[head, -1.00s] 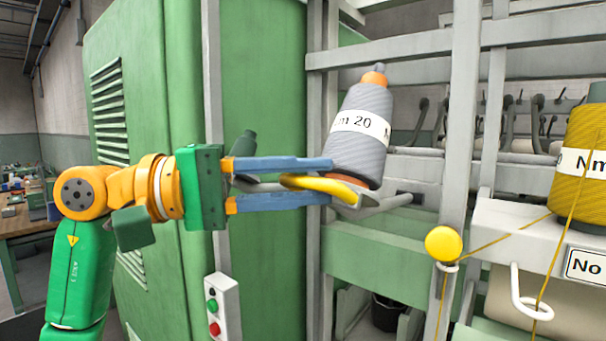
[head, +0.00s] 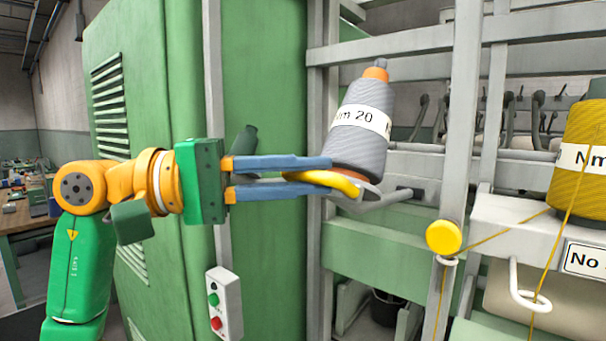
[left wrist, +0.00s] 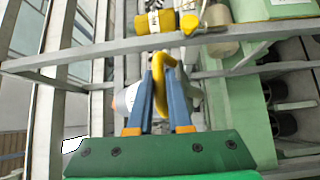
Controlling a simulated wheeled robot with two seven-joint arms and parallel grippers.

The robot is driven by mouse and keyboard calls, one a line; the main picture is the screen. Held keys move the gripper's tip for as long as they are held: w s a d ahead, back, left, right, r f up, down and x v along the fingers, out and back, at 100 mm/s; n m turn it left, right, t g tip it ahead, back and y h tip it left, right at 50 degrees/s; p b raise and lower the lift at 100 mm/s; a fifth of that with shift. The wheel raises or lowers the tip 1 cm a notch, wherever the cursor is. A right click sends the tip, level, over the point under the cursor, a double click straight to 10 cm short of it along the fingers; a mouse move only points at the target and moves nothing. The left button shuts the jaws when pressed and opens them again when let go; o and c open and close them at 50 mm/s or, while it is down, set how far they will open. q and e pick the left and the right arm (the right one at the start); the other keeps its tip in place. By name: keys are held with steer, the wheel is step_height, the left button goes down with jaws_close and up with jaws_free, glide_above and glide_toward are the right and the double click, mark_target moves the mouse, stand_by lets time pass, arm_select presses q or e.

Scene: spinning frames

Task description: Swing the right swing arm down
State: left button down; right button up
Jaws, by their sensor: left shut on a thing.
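The swing arm is a bent grey bar (head: 385,203) with a yellow curved handle (head: 345,184). It carries a grey yarn cone (head: 358,152) with a white "Nm 20" label and orange tip, leaning slightly right. My left gripper (head: 328,177) comes in from the left, its blue fingers shut on the yellow handle, just below and left of the cone. In the left wrist view, the yellow handle (left wrist: 169,72) passes between the fingertips, and the pale cone is partly hidden behind the fingers. My right gripper is not in view.
A green cabinet (head: 265,250) stands behind my left arm, with a button box (head: 224,303) below. Grey frame posts (head: 462,130) and rails stand close to the right.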

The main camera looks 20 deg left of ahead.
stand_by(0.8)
arm_select(q)
step_height(320, 180, down, 20)
steer(key=m+h+b, duration=0.3)
steer(key=b, duration=1.9)
steer(key=shift+f+m+t+b, duration=0.15)
steer(key=shift+m+t+b, duration=0.25)
steer(key=c, duration=1.1)
jaws_free()
steer(key=shift+w+a, duration=0.1)
